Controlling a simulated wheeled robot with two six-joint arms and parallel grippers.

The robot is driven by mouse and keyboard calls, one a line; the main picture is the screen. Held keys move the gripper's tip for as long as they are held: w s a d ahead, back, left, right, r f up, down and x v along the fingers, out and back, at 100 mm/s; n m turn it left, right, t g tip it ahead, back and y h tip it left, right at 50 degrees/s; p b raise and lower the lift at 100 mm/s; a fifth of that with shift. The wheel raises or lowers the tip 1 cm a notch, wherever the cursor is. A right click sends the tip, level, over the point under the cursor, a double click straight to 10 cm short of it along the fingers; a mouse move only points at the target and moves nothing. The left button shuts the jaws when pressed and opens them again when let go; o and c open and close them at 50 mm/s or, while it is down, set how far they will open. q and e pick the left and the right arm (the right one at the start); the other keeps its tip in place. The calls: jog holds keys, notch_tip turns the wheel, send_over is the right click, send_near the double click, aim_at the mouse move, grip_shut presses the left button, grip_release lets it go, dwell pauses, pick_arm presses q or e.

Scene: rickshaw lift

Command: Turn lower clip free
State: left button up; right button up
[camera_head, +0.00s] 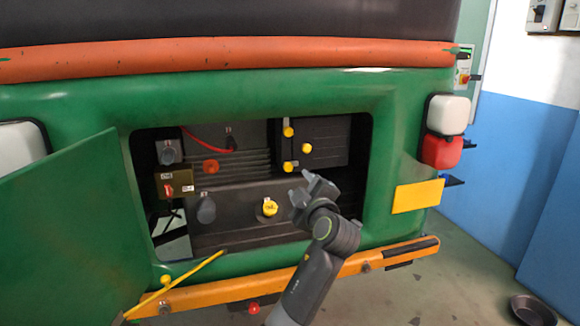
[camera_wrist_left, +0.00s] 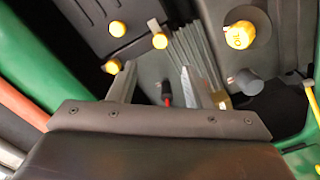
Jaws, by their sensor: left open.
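The lower clip (camera_head: 290,165) is a yellow knob with a small metal piece, at the lower edge of a dark panel in the open bay. In the left wrist view the lower clip (camera_wrist_left: 160,41) appears above and between the fingers. Two other yellow knobs, the upper one (camera_head: 288,132) and the right one (camera_head: 307,148), sit above it. My left gripper (camera_head: 307,187) is just below and right of the clip in the head view. Its fingers (camera_wrist_left: 157,80) are spread and hold nothing; they look apart from the clip. My right gripper is out of view.
The green hatch door (camera_head: 75,230) hangs open at left, with a yellow rod (camera_head: 195,270) near the bay's lower edge. A yellow cap (camera_head: 269,207) and a grey knob (camera_head: 206,208) are low in the bay. The orange bumper (camera_head: 220,294) runs below.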

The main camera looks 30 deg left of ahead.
aim_at(288, 168)
pick_arm(q)
jog(key=p+x, duration=0.2)
jog(key=x, duration=0.7)
jog(key=shift+w+a+p, duration=0.3)
jog(key=shift+w+a, duration=0.1)
jog(key=shift+a, duration=0.05)
jog(key=shift+c, duration=0.2)
jog(key=shift+f, duration=0.1)
grip_shut()
